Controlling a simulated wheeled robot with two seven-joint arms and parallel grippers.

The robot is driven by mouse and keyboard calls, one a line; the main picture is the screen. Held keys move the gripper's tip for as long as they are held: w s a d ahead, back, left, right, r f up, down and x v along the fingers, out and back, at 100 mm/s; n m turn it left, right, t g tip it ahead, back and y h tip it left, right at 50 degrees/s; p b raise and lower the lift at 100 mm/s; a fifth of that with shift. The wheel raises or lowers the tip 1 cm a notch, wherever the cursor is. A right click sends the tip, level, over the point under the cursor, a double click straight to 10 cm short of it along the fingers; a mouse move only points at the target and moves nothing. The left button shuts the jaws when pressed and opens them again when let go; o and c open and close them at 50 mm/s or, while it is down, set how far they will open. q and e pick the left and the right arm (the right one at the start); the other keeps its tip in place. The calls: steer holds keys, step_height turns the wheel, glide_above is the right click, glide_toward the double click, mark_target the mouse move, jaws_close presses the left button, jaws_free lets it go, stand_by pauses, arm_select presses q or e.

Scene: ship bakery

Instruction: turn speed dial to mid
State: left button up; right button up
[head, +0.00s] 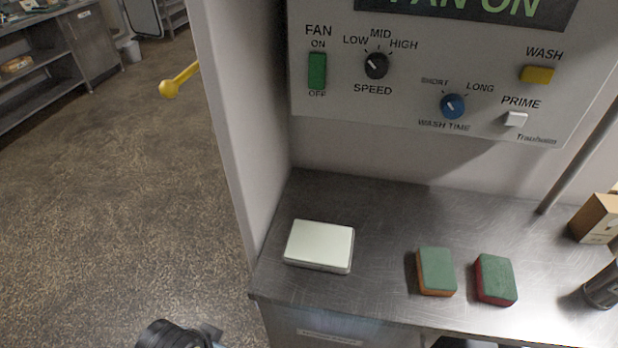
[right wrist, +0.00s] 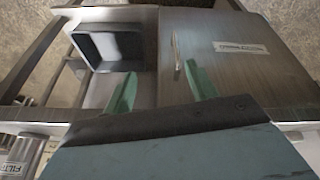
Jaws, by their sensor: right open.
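The speed dial (head: 376,65) is a black round knob on the grey control panel (head: 330,108) in the head view. Marks for LOW, MID and HIGH stand above it; its pointer is too small to read surely. My right gripper (right wrist: 160,75) shows in the right wrist view with two green fingers apart and nothing between them. It is not seen at the dial. My left gripper's fingers are not in view; a dark arm part of mine shows at the lower left of the head view.
A green fan switch (head: 317,71), blue wash time dial (head: 453,105), yellow wash button (head: 537,74) and white prime button (head: 515,119) share the panel. On the steel counter (head: 380,220) lie a white-topped box (head: 320,245) and two sponges (head: 436,270) (head: 495,278). A carton (head: 597,220) stands right.

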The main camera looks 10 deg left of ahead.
step_height(320, 180, up, 5)
steer(key=w+t, duration=0.1)
steer(key=w, duration=0.1)
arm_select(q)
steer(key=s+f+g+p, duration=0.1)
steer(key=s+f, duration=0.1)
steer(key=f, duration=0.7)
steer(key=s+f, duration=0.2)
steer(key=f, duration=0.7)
arm_select(e)
steer(key=n+t+y, duration=0.7)
steer(key=n+t, duration=0.4)
steer(key=n, duration=0.9)
glide_toward(378, 70)
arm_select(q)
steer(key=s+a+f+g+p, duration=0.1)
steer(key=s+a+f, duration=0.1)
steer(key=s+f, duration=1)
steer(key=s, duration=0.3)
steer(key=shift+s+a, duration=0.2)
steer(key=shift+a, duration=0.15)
arm_select(e)
steer(key=x, duration=0.8)
steer(key=shift+w+a, duration=0.1)
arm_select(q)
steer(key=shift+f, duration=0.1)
arm_select(e)
steer(key=shift+c, duration=0.5)
steer(key=c, duration=0.9)
steer(key=shift+m, duration=0.3)
